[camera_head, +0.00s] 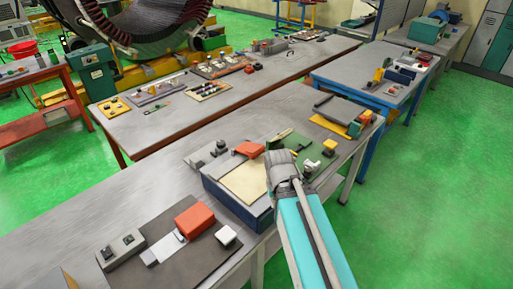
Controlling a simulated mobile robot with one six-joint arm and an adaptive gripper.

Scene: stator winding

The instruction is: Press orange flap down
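Two orange pieces could be the flap, and I cannot tell which one it is. One is a block-like orange piece (195,221) on a dark mat at the front left, beside a pale strip. The other is a smaller, flat orange piece (249,149) at the back edge of a blue-sided tray with a cream inside. The grey end of my arm (282,168) is over the right side of that tray, just right of and nearer than the smaller orange piece. My gripper's fingers are hidden behind the arm, so their opening and any contact do not show.
The grey bench (110,215) has free room at its left. A grey box with knobs (121,250) and a white-topped block (226,236) flank the block-like orange piece. Right of my arm are a green plate with small parts and a yellow block (329,147).

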